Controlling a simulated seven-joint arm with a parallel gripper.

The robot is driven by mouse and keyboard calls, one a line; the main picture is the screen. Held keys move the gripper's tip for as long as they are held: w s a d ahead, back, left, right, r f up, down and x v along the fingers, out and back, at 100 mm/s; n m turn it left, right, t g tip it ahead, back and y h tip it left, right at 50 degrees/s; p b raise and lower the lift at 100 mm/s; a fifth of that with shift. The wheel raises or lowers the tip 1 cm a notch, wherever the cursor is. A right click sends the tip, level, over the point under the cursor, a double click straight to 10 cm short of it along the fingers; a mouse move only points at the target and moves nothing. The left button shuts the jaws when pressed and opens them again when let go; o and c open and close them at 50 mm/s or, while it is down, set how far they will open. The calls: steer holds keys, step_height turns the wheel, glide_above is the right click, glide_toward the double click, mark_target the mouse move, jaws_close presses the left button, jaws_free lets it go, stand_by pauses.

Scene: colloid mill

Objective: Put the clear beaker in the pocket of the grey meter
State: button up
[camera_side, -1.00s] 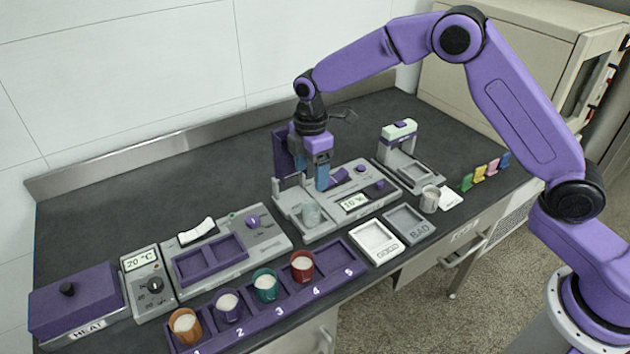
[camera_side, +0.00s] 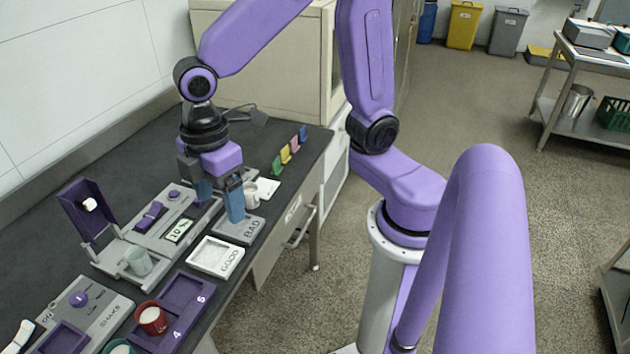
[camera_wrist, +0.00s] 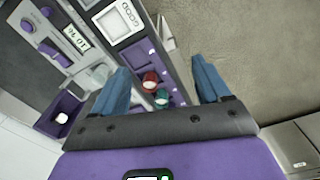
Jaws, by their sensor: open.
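A clear, pale beaker (camera_side: 138,262) stands upright at the left end of the grey meter (camera_side: 150,240), the unit with a digital display and an open purple lid (camera_side: 88,212). It looks seated there, but its base is hard to make out. The beaker also shows in the wrist view (camera_wrist: 98,75), left of my fingers. My gripper (camera_side: 220,208) is open and empty, apart from the beaker, near the BAD tray. Its two blue fingers are spread wide in the wrist view (camera_wrist: 161,85).
A greyish cup (camera_side: 251,194) stands behind the gripper, partly hidden. The GOOD tray (camera_side: 216,257) and the BAD tray (camera_side: 248,229) lie at the bench's front edge. A purple numbered rack (camera_side: 185,300) holds a red cup (camera_side: 151,319). Coloured tags (camera_side: 290,150) stand at the far end.

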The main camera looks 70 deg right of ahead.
steer(key=s+d+m, duration=0.2)
steer(key=s+d, duration=0.7)
steer(key=s, duration=0.4)
steer(key=shift+s+d+f, duration=0.2)
steer(key=shift+s+d, duration=0.05)
steer(key=shift+s, duration=0.15)
